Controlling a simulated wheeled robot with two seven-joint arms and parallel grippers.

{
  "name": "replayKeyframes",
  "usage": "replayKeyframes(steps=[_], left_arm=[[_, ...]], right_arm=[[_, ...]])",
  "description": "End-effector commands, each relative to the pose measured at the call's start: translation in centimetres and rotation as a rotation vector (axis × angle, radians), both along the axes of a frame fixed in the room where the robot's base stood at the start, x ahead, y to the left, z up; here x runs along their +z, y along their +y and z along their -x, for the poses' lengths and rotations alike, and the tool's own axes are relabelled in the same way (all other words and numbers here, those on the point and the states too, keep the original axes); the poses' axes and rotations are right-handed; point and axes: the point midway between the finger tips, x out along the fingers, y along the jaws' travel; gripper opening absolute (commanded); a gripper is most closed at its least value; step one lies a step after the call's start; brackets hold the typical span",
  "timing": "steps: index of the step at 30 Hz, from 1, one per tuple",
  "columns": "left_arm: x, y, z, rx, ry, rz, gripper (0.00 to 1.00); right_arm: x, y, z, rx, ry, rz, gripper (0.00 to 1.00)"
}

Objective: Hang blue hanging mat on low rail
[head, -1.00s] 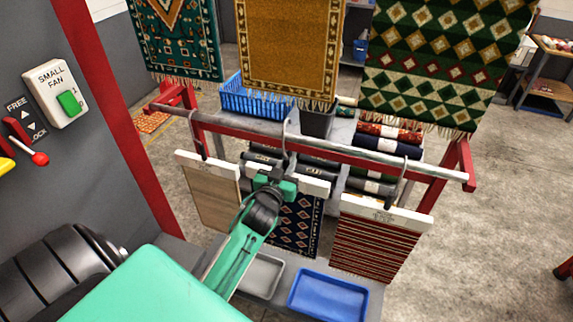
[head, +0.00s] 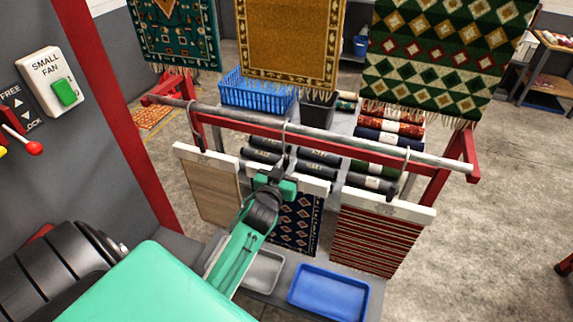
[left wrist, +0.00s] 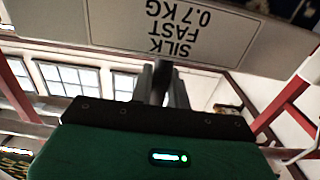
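The blue hanging mat (head: 297,222) is dark navy with pale diamonds and has a white header bar. It hangs in the middle of the low rail (head: 345,146), between two other mats. Its grey hook (head: 285,140) rises to the rail and its top shows over the bar; full seating is hard to see. My left gripper (head: 272,180) is at the header, partly covering it. My right gripper is not in view.
A plain beige mat (head: 212,190) hangs at left and a red striped mat (head: 376,240) at right. Behind are rolled rugs (head: 385,140) and a blue basket (head: 257,95). Large rugs hang above. A blue tray (head: 328,292) lies below. A grey panel stands left.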

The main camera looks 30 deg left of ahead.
Motion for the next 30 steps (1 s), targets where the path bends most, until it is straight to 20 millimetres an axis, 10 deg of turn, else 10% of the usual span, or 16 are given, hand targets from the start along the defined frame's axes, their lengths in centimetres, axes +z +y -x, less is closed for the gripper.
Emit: replayKeyframes(steps=[4,16,30], left_arm=[[0.1,0.0,0.0,0.0,-0.002,0.0,0.42],[-0.3,-0.2,0.8,0.0,0.002,0.0,0.42],[-0.4,-2.2,9.3,0.0,0.002,0.001,0.42]], right_arm=[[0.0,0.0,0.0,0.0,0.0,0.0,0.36],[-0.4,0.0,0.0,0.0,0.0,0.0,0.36],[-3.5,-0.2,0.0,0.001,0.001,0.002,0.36]])
